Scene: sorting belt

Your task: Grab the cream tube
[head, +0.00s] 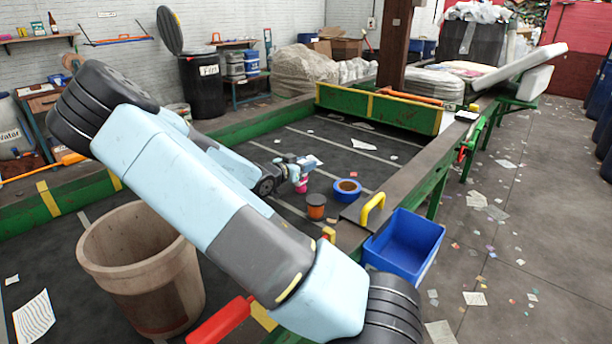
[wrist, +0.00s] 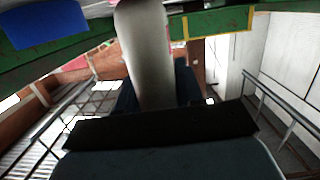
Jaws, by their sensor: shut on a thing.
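The cream tube (wrist: 143,50) is a pale, whitish cylinder in the wrist view, rising from between the dark fingers of my gripper (wrist: 157,92). My gripper is shut on it, and the fingers hide its lower end. In the head view my gripper (head: 298,172) is small and far off, low over the dark belt. A small pink-red piece (head: 301,186) shows just under it; I cannot tell whether it is part of the tube.
A blue tape roll (head: 347,190) and an orange-brown jar (head: 316,206) stand just right of my gripper. A blue bin (head: 405,243) hangs outside the belt's near side. A large brown bucket (head: 140,262) stands at left. Green walls (head: 376,105) edge the belt.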

